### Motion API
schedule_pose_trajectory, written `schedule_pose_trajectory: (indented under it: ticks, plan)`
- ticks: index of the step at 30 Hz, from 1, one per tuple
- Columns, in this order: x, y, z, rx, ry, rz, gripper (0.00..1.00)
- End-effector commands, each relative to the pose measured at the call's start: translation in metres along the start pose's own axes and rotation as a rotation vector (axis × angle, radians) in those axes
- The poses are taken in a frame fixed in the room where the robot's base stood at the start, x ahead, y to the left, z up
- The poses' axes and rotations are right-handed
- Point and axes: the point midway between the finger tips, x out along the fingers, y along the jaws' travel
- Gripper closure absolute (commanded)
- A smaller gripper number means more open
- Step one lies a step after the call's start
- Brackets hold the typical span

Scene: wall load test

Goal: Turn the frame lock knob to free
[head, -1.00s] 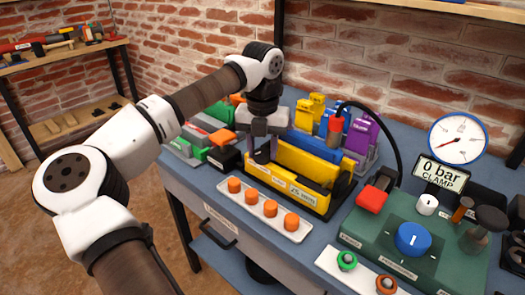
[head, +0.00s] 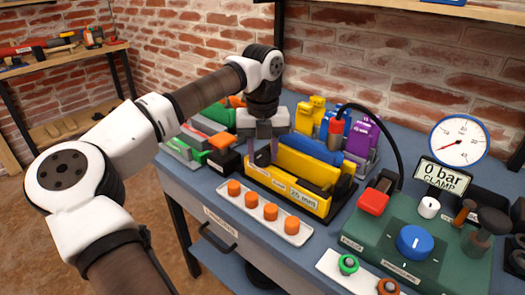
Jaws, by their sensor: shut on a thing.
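The yellow test frame (head: 318,205) stands on the bench and bears a "25 mm" label. My gripper (head: 261,153) points down at the frame's left end. Its two fingers are shut on a small dark knob (head: 262,158), which looks like the frame lock knob. The fingers partly cover the knob, and its pointer and any lock markings cannot be read.
A white tray with several orange pieces (head: 262,217) lies in front of the frame. A green control box (head: 400,238) with a blue dial (head: 414,241) stands at right, below a gauge (head: 459,140) and a "0 bar CLAMP" display (head: 443,176). Coloured blocks stand behind.

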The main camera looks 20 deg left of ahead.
Motion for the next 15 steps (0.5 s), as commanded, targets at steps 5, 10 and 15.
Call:
schedule_pose_trajectory:
  ticks: [5, 10, 15]
  plan:
    - [0.0002, 0.0003, -0.0002, -0.001, 0.001, 0.000, 0.48]
    - [0.0001, 0.0001, -0.0001, 0.000, 0.001, 0.000, 0.41]
    - [-0.0007, 0.0000, 0.0000, 0.000, 0.000, 0.000, 0.41]
